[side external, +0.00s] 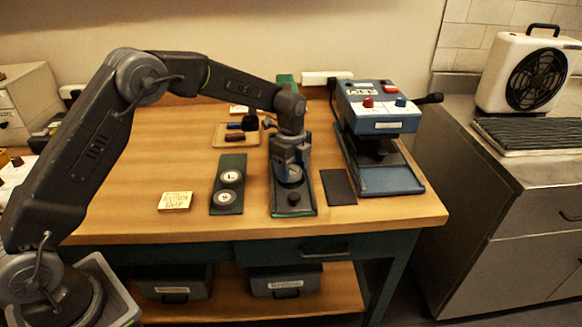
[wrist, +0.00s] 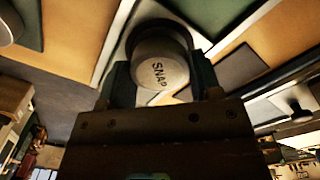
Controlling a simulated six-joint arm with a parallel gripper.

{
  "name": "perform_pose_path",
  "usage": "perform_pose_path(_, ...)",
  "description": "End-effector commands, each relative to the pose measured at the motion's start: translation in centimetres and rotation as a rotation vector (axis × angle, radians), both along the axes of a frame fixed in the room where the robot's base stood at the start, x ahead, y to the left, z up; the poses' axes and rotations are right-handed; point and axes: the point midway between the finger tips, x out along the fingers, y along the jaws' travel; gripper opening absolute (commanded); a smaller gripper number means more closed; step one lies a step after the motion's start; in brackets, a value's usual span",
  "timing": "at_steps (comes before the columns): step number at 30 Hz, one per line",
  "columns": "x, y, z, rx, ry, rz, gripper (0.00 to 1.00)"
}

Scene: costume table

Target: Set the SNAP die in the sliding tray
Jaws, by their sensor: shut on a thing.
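My gripper (side external: 290,172) points down over a narrow dark base with green edges (side external: 306,207), near a dark knob (side external: 293,198). It is shut on the SNAP die, a pale round piece lettered SNAP in the wrist view (wrist: 160,72). The die sits between the two fingers, with a dark round rim behind it. In the side view only a pale bit of the die shows low between the fingers. I cannot tell whether the die touches the base. The gripper and arm hide much of the base and what stands behind it.
A dark green plate (side external: 227,207) with two pale round pieces lies to the left. A lettered cream card or box (side external: 175,201) is further left. A black mat (side external: 338,188) and a blue machine (side external: 380,113) with a side handle stand to the right. A small tray with brushes (side external: 228,142) is behind.

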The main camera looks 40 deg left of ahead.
Motion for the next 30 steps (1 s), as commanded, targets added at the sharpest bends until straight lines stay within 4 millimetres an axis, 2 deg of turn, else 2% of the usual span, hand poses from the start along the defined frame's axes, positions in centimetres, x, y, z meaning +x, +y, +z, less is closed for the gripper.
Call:
perform_pose_path(17, 0.0, 0.0, -1.1, 0.000, 0.000, 0.000, 0.25)
perform_pose_path(18, 0.0, 0.0, -1.1, 0.000, -0.001, 0.000, 0.60)
perform_pose_path(21, 0.0, 0.0, -1.1, 0.000, -0.001, 0.000, 0.69)
perform_pose_path(30, 0.0, 0.0, -0.8, 0.000, 0.001, 0.000, 0.69)
